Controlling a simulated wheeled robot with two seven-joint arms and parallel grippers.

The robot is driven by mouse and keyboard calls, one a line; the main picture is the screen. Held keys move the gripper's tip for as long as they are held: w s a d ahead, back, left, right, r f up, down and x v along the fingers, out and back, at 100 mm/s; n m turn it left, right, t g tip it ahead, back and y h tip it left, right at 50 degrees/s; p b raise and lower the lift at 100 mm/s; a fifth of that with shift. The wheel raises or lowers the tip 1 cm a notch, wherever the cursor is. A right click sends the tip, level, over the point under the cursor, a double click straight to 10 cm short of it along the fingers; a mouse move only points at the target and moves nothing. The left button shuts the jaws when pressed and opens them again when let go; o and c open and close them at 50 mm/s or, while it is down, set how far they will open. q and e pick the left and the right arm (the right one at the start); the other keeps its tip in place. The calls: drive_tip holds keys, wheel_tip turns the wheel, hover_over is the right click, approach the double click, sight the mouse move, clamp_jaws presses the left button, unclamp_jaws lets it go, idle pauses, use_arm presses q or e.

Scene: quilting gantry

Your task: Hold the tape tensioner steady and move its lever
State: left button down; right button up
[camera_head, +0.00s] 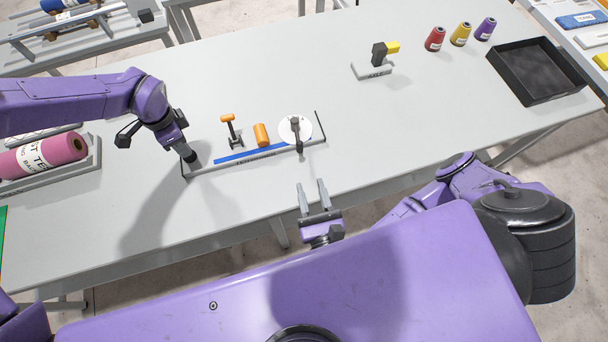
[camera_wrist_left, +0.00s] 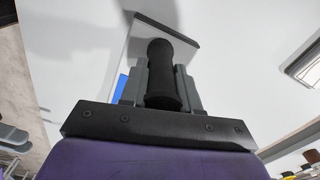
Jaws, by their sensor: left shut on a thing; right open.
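The tape tensioner (camera_head: 283,153) is a long grey base on the table with a blue strip along it. It carries an orange-topped upright handle (camera_head: 228,118), an orange cylinder (camera_head: 261,134) and a white disc (camera_head: 288,122) with a dark arm (camera_head: 298,138) across it. My left gripper (camera_head: 189,156) is at the base's left end. In the left wrist view its fingers (camera_wrist_left: 161,66) are shut on an upright black grip (camera_wrist_left: 166,85); the head view mostly hides this grip. My right gripper (camera_head: 312,185) is open and empty, in front of the disc and apart from the tensioner.
A pink roll (camera_head: 50,155) lies in a tray at the left. A block with a black and yellow piece (camera_head: 378,60), red (camera_head: 435,39), yellow (camera_head: 460,34) and purple (camera_head: 485,29) cones and a black tray (camera_head: 538,72) stand at the back right. The table right of the tensioner is clear.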

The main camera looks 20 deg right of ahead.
use_arm(q)
drive_tip(key=shift+f, duration=0.15)
drive_tip(key=c, duration=0.9)
unclamp_jaws()
drive_tip(key=shift+c, duration=0.2)
drive_tip(key=shift+o, duration=1)
drive_tip(key=shift+w, duration=0.15)
